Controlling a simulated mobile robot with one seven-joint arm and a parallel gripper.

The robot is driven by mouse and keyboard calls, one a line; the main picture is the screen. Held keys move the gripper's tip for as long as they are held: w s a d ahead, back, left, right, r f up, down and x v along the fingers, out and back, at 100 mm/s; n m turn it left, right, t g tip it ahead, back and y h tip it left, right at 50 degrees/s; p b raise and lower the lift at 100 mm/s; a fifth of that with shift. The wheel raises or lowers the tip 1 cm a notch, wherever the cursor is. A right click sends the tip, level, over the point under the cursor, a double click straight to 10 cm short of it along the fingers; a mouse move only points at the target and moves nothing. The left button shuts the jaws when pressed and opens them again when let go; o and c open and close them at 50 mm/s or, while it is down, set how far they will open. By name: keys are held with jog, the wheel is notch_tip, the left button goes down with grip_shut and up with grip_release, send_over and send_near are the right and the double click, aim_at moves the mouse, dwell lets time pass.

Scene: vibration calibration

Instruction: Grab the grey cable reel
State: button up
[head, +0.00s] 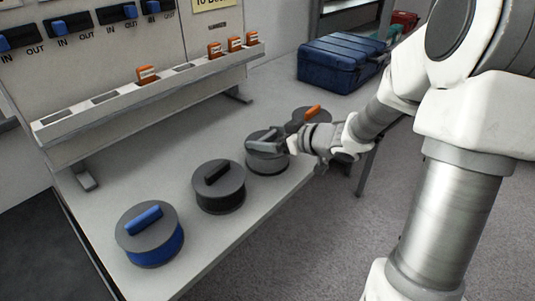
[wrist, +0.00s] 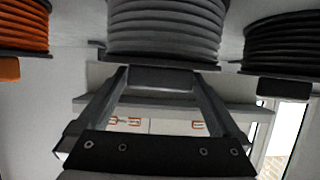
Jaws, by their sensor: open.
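The grey cable reel (head: 267,161) stands on the white table, third from the front in a row of reels. Its coiled grey side fills the top middle of the wrist view (wrist: 165,30), which looks upside down. Its grey handle (wrist: 160,79) shows between my fingertips there. My gripper (wrist: 161,84) is open, with one finger on each side of the handle. I cannot tell whether either finger touches it. In the head view my gripper (head: 272,142) is at the top of the grey reel and hides part of its lid.
An orange-handled reel (head: 312,117) stands just behind, partly hidden by my arm. A black reel (head: 218,195) and a blue reel (head: 152,242) stand in front. A rack (head: 150,92) with orange-labelled items runs along the left. A blue case (head: 342,65) sits at the back.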

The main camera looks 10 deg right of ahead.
jog(key=shift+c, duration=0.2)
grip_shut()
jog(key=shift+r, duration=0.2)
